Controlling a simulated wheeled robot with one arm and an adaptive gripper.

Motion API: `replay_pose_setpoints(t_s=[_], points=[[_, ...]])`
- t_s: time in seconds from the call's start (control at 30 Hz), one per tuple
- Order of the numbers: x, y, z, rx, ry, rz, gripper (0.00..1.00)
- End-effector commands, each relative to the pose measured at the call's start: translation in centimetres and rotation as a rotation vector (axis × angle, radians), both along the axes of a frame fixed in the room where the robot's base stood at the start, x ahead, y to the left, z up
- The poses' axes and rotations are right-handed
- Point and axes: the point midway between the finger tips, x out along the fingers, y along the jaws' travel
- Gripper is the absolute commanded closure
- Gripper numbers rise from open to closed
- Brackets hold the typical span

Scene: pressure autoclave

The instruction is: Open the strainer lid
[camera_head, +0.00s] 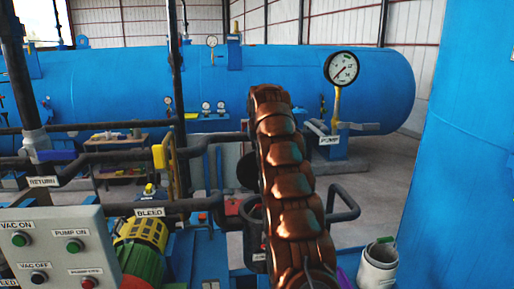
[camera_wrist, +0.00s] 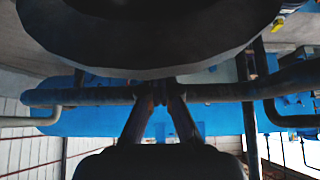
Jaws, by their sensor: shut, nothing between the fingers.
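In the wrist view my gripper (camera_wrist: 163,92) points away from the camera, its two slim fingers meeting at the tips. It is shut with nothing between the fingers. The fingertips overlap a dark horizontal bar or pipe (camera_wrist: 80,96); I cannot tell whether they touch it. A large dark rounded body (camera_wrist: 150,45) fills the top of this view; I cannot tell whether it is the strainer lid. In the head view a dark round part (camera_head: 246,171) shows partly behind a copper-brown ribbed shape, which hides much of the middle. The strainer lid is not clearly identifiable.
A control panel (camera_head: 60,250) stands front left, beside a yellow-green motor (camera_head: 142,235). A pipe labelled BLEED (camera_head: 150,211) runs behind it. A pressure gauge (camera_head: 341,69) stands before the blue tank (camera_head: 130,80).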

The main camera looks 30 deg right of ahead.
Motion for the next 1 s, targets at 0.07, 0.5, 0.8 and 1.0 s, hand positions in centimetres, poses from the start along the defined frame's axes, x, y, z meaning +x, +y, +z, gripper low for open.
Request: replay_pose_setpoints(t_s=[0.07, 0.5, 0.8, 1.0], points=[[0.4, -0.2, -0.1, -0.001, -0.002, 0.000, 1.00], [0.7, -0.4, -0.3, -0.001, -0.002, -0.002, 1.00], [0.5, -0.3, 0.0, -0.001, -0.002, -0.002, 1.00], [-0.3, 0.1, 1.3, -0.001, -0.002, -0.002, 1.00]])
